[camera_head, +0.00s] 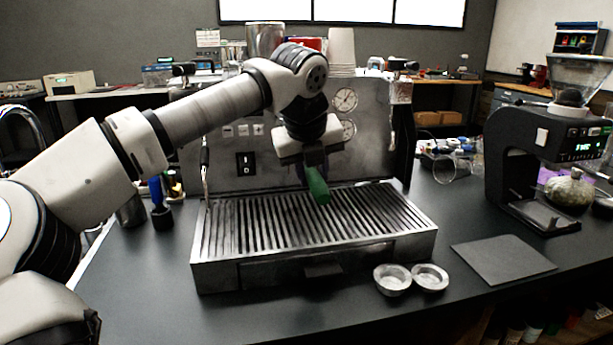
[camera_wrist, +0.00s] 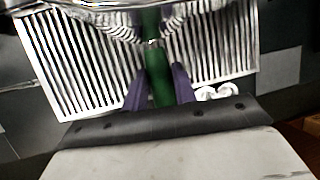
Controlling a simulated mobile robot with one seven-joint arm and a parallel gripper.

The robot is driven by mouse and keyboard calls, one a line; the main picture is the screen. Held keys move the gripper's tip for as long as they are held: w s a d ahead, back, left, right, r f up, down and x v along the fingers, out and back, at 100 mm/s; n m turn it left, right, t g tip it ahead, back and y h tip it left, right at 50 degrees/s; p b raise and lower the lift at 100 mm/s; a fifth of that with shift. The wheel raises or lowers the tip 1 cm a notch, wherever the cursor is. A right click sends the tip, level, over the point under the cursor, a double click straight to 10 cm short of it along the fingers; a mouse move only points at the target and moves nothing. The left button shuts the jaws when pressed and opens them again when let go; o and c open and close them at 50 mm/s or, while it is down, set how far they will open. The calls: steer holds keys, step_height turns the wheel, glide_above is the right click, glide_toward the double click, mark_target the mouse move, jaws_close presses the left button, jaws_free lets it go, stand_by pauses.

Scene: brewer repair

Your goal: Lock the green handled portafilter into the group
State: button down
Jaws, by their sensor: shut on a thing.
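The green handled portafilter shows by its green handle (camera_head: 318,187), which points forward above the drip tray of the espresso machine (camera_head: 235,165). My gripper (camera_head: 311,166) is shut on this handle in front of the machine. In the wrist view the purple fingers (camera_wrist: 160,82) lie on both sides of the green handle (camera_wrist: 158,72). A short metal neck shows at the handle's far end, beside a shiny curved surface with a green patch. My arm hides the group and the portafilter's head in the head view, so I cannot tell how they meet.
The slatted drip tray (camera_head: 420,221) lies below my gripper. Two small metal baskets (camera_head: 392,280) (camera_head: 430,278) stand at its front right corner. A dark mat (camera_head: 503,258) and a black grinder (camera_head: 510,150) are at the right. The front left counter is clear.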

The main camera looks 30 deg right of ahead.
steer(key=c, duration=1)
jaws_free()
steer(key=shift+c, duration=0.2)
